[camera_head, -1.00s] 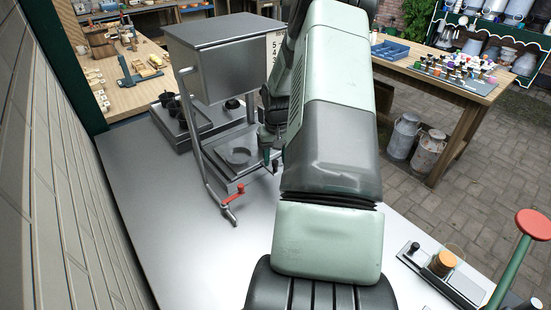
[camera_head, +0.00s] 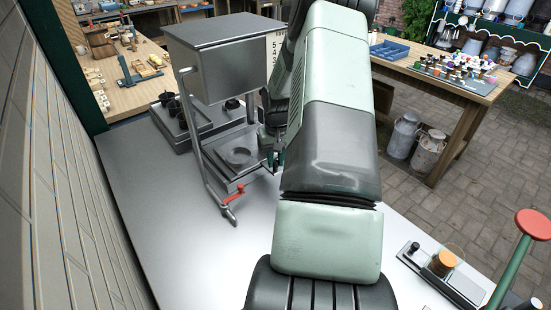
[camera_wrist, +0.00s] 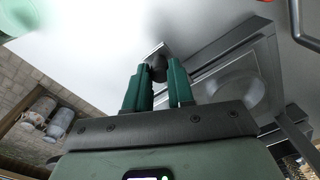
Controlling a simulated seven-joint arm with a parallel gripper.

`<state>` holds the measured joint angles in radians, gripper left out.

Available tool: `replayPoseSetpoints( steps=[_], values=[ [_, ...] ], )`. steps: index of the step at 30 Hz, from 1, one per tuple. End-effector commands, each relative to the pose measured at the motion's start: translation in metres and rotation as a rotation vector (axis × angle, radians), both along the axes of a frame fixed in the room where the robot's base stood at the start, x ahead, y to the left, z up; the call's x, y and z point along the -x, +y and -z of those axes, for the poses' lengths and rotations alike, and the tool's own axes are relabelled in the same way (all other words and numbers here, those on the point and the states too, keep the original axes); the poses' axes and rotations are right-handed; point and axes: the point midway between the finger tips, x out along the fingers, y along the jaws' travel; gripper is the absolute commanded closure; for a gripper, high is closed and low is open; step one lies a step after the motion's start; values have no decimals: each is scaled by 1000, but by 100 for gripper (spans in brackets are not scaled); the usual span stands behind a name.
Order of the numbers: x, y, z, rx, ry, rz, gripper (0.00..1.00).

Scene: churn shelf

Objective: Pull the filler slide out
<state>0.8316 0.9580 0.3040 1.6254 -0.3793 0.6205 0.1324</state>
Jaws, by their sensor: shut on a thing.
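The filler slide (camera_head: 246,170) is a flat grey metal plate with a round recess, low in the metal filler (camera_head: 212,70). The round recess and plate also show in the wrist view (camera_wrist: 237,92). A dark knob (camera_wrist: 157,66) on a small bracket stands at the slide's near side. My gripper (camera_wrist: 159,80) has its green fingers on either side of this knob and is shut on it. In the head view my gripper (camera_head: 277,160) is small and partly hidden by my arm, at the right of the slide.
A tray with black knobs (camera_head: 182,122) stands behind at left. The steel bench (camera_head: 165,220) is clear at the front left. A green lever with a red top (camera_head: 533,224) stands at the lower right.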

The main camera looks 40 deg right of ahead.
Motion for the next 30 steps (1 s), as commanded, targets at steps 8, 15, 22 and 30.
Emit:
replayPoseSetpoints(
  steps=[8, 15, 22, 30],
  values=[
    [57, -1, -1, 0, 5, 4, 100],
    [118, -1, 0, 0, 2, 4, 100],
    [136, -1, 0, 1, 0, 1, 100],
    [135, -1, 0, 1, 0, 1, 74]
  ],
)
